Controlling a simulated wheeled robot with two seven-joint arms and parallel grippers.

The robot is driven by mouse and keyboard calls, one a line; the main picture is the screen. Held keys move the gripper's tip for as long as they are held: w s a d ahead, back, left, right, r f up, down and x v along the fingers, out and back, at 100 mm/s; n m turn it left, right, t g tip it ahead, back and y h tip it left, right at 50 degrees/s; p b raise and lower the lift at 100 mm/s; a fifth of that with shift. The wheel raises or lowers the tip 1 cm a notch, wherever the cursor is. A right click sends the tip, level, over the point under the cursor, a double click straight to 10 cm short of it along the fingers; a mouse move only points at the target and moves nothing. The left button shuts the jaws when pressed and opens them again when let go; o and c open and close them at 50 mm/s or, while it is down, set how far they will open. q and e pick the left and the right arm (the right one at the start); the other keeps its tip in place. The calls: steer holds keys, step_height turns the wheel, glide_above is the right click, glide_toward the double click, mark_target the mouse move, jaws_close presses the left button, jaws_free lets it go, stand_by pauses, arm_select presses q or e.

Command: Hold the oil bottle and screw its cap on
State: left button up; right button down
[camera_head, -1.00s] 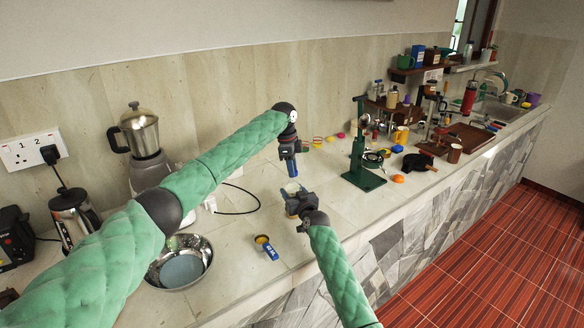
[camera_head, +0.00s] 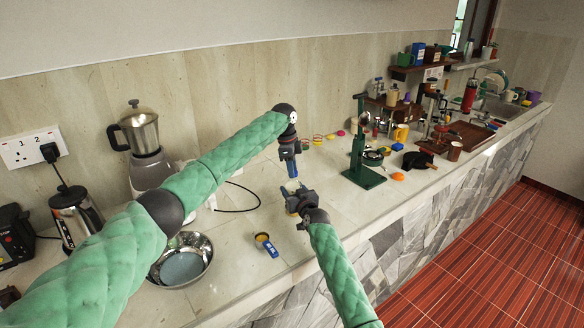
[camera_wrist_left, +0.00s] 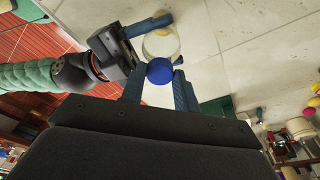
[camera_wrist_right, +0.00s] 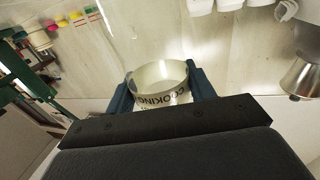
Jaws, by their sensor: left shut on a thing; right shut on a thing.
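The blue cap (camera_wrist_left: 159,71) is between the fingertips of my left gripper (camera_wrist_left: 160,88), which is shut on it. My left gripper (camera_head: 291,170) points down above my right gripper (camera_head: 293,202) in the head view. My right gripper (camera_wrist_right: 160,88) is shut around the oil bottle (camera_wrist_right: 158,97), a clear round body with dark COOKING lettering. In the left wrist view the bottle (camera_wrist_left: 161,43) shows as a pale round shape partly behind the cap. I cannot tell whether cap and bottle touch. The bottle's lower part is hidden.
A metal bowl (camera_head: 182,262) and a small blue-handled item (camera_head: 266,245) lie on the counter near the front. A green stand (camera_head: 361,165) is to the right. A blender (camera_head: 143,150) is at the left by the wall. Clear counter lies around the grippers.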

arm_select(q)
steer(key=m, duration=0.4)
steer(key=shift+w+m+g, duration=0.1)
steer(key=shift+m+g, duration=0.2)
steer(key=shift+g, duration=0.1)
steer(key=m, duration=0.5)
steer(key=shift+w+g+y, duration=0.1)
steer(key=shift+g+y, duration=0.2)
steer(key=shift+y, duration=0.1)
steer(key=m, duration=0.5)
steer(key=shift+d+y, duration=0.15)
steer(key=shift+y, duration=0.25)
steer(key=m, duration=0.4)
steer(key=shift+m+y, duration=0.4)
steer(key=o, duration=0.9)
steer(key=shift+d+r, duration=0.1)
steer(key=shift+r, duration=2.15)
